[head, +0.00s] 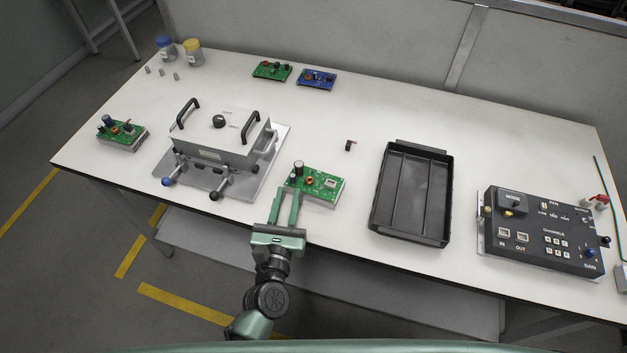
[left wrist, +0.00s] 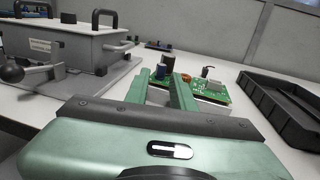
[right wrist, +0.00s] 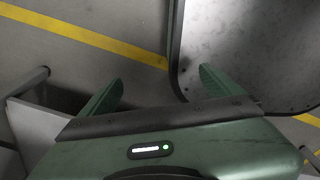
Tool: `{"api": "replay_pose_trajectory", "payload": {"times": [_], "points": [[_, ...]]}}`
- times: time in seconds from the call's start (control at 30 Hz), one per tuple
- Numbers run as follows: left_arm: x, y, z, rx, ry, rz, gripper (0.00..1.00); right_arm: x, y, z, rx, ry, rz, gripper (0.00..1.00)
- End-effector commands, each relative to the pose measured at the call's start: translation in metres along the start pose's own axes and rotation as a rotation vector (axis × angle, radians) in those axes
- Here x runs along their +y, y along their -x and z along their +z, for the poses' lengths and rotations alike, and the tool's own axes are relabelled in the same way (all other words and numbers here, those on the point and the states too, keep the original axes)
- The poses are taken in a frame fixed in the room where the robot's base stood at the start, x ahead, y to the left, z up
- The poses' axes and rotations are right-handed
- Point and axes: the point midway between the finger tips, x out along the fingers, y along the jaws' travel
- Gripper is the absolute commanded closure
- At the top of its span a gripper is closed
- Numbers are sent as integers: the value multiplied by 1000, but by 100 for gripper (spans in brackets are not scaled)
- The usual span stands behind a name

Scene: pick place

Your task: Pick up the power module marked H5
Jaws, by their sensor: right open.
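A green power module (head: 325,184) with a black capacitor, a copper coil and a white block sits near the table's front edge. No H5 mark is legible on it. My left gripper (head: 287,191) is open at the module's left front side, its fingers apart. In the left wrist view the module (left wrist: 210,92) shows just beyond the fingers, partly hidden by the right finger; contact cannot be told. Another green module (head: 122,131) on a finned base sits at the far left, its mark unreadable. My right gripper (right wrist: 160,85) is open and empty, over the floor.
A grey box fixture (head: 222,140) with black handles stands left of the gripper. A black tray (head: 413,190) and a dark control box (head: 540,230) stand to the right. Green (head: 272,70) and blue (head: 317,78) boards lie at the back. Jars (head: 192,53) stand back left.

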Motion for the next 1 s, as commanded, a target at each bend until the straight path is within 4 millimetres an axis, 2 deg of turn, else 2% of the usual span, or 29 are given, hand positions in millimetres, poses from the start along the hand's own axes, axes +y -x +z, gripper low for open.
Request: {"api": "replay_pose_trajectory", "payload": {"times": [0.1,0.3,0.5,0.53,0.6,0.63,1.0], "points": [[-2,-21,5,-2,0,0,76,-1,11,2,-4,1,-2,6],[-2,-39,1,0,-1,1,76,-1,12,-12,15,1,-1,6],[-2,-39,0,1,-1,1,76,-2,11,-22,30,0,-3,6],[-2,-39,0,1,-1,1,78,-2,11,-21,29,0,-3,6],[-2,-39,0,1,-1,1,98,-2,11,-21,29,0,-3,6],[-2,-39,0,0,-1,1,100,-3,11,-21,29,0,-3,6],[-2,-39,0,1,-2,0,100,-3,11,-14,19,0,-4,6]]}}
